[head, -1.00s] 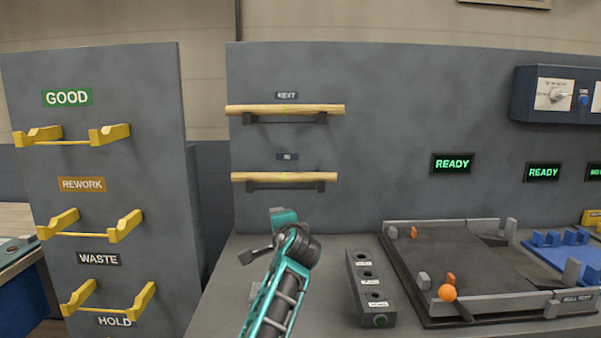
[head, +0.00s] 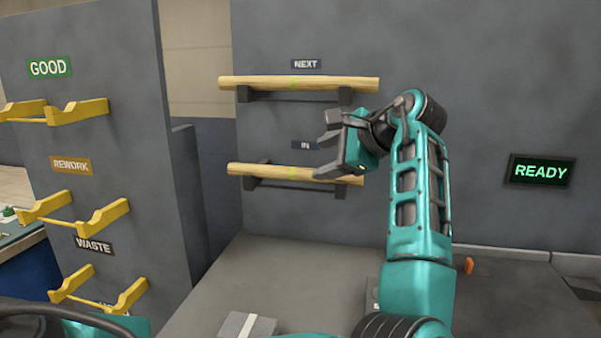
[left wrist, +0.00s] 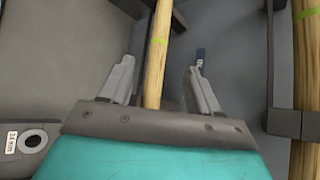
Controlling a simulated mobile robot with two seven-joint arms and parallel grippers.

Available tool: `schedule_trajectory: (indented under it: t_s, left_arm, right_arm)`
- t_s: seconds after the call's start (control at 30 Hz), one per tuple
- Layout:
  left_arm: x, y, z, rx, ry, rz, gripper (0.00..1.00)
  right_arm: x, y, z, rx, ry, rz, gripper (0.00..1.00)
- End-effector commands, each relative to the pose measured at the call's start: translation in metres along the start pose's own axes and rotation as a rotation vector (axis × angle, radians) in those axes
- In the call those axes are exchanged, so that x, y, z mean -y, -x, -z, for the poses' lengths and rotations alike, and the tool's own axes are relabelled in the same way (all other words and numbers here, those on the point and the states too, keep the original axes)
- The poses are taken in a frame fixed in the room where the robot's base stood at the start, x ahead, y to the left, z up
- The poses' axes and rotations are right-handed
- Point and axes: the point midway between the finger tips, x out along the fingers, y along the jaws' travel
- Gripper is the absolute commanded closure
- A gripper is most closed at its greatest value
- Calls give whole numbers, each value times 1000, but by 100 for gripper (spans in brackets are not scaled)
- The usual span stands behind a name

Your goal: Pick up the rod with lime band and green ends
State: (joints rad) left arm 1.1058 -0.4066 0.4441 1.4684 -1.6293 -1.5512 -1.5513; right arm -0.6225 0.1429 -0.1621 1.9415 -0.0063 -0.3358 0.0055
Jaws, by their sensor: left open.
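Two pale wood rods, each with a lime band, lie level on wall holders: the upper rod (head: 340,84) under the NEXT label, the lower rod (head: 255,171) under the IN label. I cannot make out green on their ends. My left gripper (head: 322,156) is open at the right part of the lower rod, covering some of it. In the left wrist view the lower rod (left wrist: 160,25) runs between the spread fingers (left wrist: 161,68), not gripped; its nearer part is hidden under the gripper body. The upper rod (left wrist: 307,60) is at the right edge there. My right gripper is not in view.
A panel at left carries yellow brackets labelled GOOD (head: 48,68), REWORK (head: 72,165) and WASTE (head: 94,245). The dark holder (head: 262,184) supports the lower rod close to the gripper. A READY display (head: 540,171) is at right. The bench top (head: 235,270) below is partly clear.

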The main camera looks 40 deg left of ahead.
Motion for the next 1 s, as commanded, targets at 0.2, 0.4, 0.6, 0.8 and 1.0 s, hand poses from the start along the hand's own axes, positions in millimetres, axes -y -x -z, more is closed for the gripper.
schedule_trajectory:
  t_s: [0.2,0.4,0.6,0.8,1.0]
  left_arm:
    - [0,-41,0,1,0,0,38]
    - [0,-57,1,0,0,1,38]
    - [-1,-84,1,0,2,0,38]
    - [0,-106,1,0,1,2,38]
    - [0,-108,1,-1,2,3,38]
  right_arm:
    - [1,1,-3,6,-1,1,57]
    - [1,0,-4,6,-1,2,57]
    - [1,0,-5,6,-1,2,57]
    - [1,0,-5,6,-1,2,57]
    - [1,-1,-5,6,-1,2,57]
